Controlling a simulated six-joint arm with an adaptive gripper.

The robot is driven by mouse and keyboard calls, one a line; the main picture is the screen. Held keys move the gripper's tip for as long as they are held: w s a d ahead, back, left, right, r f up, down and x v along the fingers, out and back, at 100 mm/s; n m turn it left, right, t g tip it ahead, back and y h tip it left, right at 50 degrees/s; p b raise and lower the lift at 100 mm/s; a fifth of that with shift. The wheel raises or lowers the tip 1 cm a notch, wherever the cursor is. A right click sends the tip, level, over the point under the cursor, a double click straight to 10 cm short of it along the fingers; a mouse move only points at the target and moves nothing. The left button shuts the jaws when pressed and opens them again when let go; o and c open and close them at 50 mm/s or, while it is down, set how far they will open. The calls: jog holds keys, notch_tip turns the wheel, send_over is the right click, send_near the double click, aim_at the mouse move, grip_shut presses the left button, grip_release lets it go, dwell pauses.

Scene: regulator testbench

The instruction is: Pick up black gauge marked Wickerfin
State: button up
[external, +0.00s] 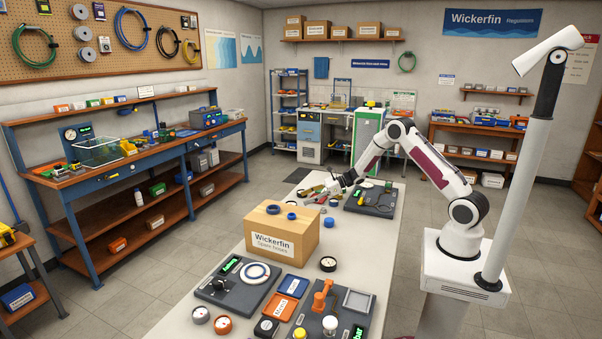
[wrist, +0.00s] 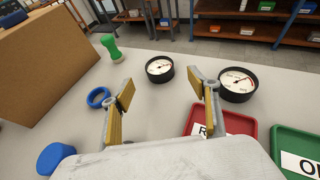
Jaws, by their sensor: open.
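Two black-rimmed round gauges with white dials lie face up in the wrist view: a smaller-looking gauge (wrist: 160,70) ahead between my fingers, and another gauge (wrist: 238,84) just right of my right finger. Their markings are too small to read, so I cannot tell which is marked Wickerfin. My gripper (wrist: 167,96) is open, with nothing between its yellow-padded fingers. In the external view my gripper (external: 335,184) is over the far part of the white table, behind the cardboard box. A black-rimmed gauge (external: 328,264) lies right of the box there.
A cardboard box (wrist: 50,62) stands at the left. A blue ring (wrist: 98,97), a blue cap (wrist: 55,158) and a green part (wrist: 111,47) lie nearby. A red tray (wrist: 243,125) and a green tray (wrist: 286,142) are at right. Table between the gauges and box is mostly clear.

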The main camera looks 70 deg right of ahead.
aim_at(294, 203)
jog(key=shift+x, duration=1.3)
jog(key=shift+x, duration=2.6)
jog(key=shift+s+f, duration=0.1)
jog(key=shift+f, duration=0.1)
jog(key=c, duration=1.3)
